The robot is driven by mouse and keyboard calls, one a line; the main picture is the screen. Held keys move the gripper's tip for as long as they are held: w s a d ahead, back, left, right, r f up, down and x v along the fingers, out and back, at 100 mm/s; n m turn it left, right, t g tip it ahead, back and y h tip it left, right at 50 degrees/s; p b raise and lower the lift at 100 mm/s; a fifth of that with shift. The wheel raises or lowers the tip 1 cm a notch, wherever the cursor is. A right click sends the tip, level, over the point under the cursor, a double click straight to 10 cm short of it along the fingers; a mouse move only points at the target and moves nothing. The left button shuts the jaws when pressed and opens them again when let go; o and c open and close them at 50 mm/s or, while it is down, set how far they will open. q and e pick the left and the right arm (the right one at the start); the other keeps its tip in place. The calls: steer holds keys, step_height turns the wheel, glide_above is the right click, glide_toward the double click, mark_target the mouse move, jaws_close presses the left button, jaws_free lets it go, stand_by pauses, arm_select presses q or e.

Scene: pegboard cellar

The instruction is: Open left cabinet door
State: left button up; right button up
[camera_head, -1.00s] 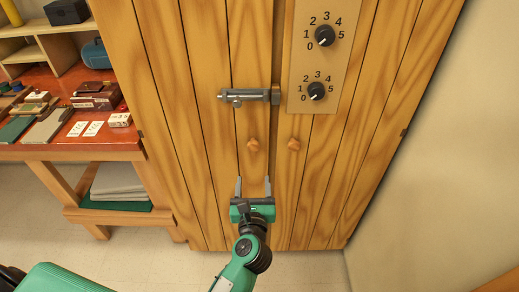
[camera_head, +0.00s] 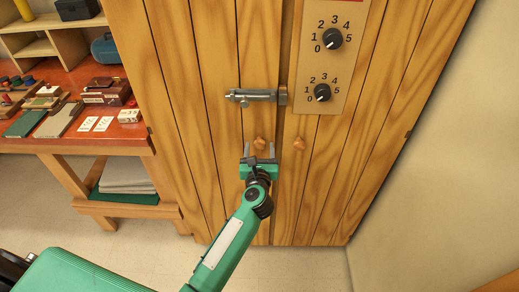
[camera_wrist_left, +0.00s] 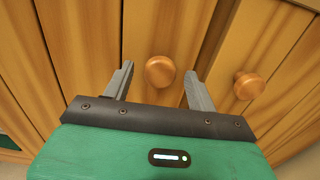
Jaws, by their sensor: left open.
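The wooden cabinet has a left door (camera_head: 215,130) and a right door (camera_head: 340,150), both closed. The left door's round wooden knob (camera_head: 259,142) shows in the head view and, between my fingers, in the left wrist view (camera_wrist_left: 160,71). My left gripper (camera_head: 259,150) is open, with its two fingers on either side of that knob and no visible grip on it. The right door's knob (camera_head: 299,143) is just to the right; it also shows in the left wrist view (camera_wrist_left: 249,86). A grey metal bolt latch (camera_head: 252,96) spans the door seam above the knobs.
A panel with two dials (camera_head: 328,60) is on the right door. A red-topped workbench (camera_head: 75,130) with small boxes, cards and shelves stands left of the cabinet. A plain wall (camera_head: 450,170) is at the right. The floor before the cabinet is clear.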

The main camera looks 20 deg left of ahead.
arm_select(q)
jaws_close()
steer(key=shift+s, duration=0.15)
